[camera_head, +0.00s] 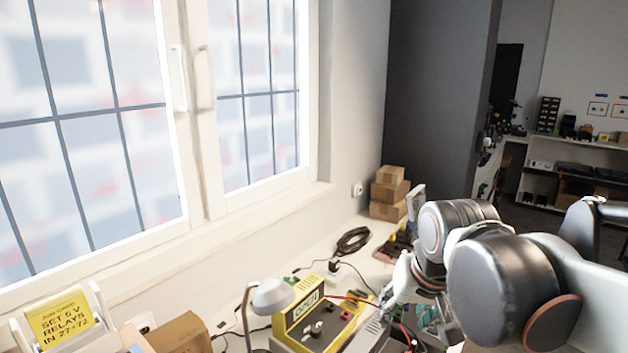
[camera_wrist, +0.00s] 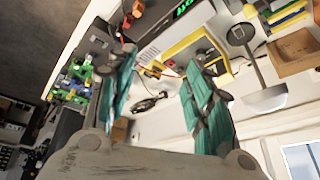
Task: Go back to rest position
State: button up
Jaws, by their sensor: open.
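My gripper (camera_wrist: 158,60) shows in the wrist view with its two teal fingers spread apart and nothing held between them. It is over the workbench (camera_wrist: 165,118), which appears turned around in that view. In the head view my arm reaches in from the right, and my gripper (camera_head: 396,287) is partly hidden by my arm links. It is near the right side of the yellow instrument (camera_head: 303,327). I cannot tell from these views whether it touches anything.
A lamp (camera_head: 272,296) stands left of the instrument. A yellow note (camera_head: 60,318) and a cardboard box (camera_head: 180,335) are at the near left. Shelves (camera_head: 570,170) stand far right.

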jog(key=s+d+f+t, duration=0.1)
jog(key=s+d+f, duration=0.1)
jog(key=s, duration=0.3)
jog(key=s+d+f+n+t, duration=0.1)
jog(key=s+d, duration=0.1)
jog(key=s, duration=0.3)
jog(key=shift+f, duration=0.4)
jog(key=shift+a, duration=0.1)
dwell(0.4)
